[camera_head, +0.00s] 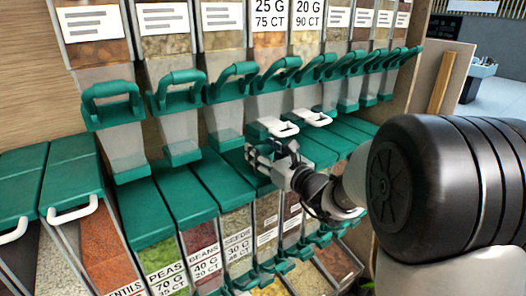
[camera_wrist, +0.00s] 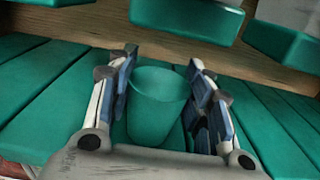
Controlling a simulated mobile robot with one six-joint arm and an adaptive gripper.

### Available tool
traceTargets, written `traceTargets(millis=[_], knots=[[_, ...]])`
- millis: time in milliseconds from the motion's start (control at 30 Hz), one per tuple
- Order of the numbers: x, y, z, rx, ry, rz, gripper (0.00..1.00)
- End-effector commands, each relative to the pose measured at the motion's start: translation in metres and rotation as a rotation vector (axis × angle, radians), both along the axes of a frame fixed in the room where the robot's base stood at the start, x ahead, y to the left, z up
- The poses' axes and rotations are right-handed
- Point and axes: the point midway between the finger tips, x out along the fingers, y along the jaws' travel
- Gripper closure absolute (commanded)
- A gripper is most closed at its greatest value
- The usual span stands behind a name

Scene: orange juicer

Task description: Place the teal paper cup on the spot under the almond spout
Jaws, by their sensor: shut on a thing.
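The teal paper cup (camera_wrist: 156,108) stands between the two blue-padded fingers of my gripper (camera_wrist: 162,85) in the wrist view. My gripper is shut on it, and the cup's open rim faces up. In the head view my gripper (camera_head: 266,158) is at the middle of the dispenser row, over the teal lids and below the spouts. The cup is hard to tell from the teal lids there. A teal spout (camera_wrist: 187,16) hangs beyond the cup in the wrist view, with another spout (camera_wrist: 284,42) to its right. I cannot read which is the almond one.
Teal dispensers with handles (camera_head: 232,82) line the wall above. Teal bin lids (camera_head: 180,195) form a ledge below them, with labelled bins (camera_head: 165,280) underneath. White handles (camera_head: 278,126) stick out near my gripper. A wooden panel (camera_head: 440,80) closes the shelf's right end.

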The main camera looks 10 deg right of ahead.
Motion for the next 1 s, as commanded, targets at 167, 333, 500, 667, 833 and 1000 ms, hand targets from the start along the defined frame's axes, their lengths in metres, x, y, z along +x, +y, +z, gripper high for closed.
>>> traceTargets(millis=[167, 333, 500, 667, 833, 1000], knots=[[0.000, 0.000, -0.002, 0.000, 0.000, 0.000, 0.47], [0.000, 0.000, -0.002, 0.000, 0.000, 0.000, 0.36], [0.000, 0.000, -0.002, 0.000, 0.000, 0.000, 0.34], [0.000, 0.000, -0.001, 0.000, 0.000, 0.000, 0.34], [-0.006, -0.003, 0.002, -0.001, -0.001, -0.002, 0.34], [-0.037, -0.017, 0.001, -0.001, -0.002, -0.005, 0.34]])
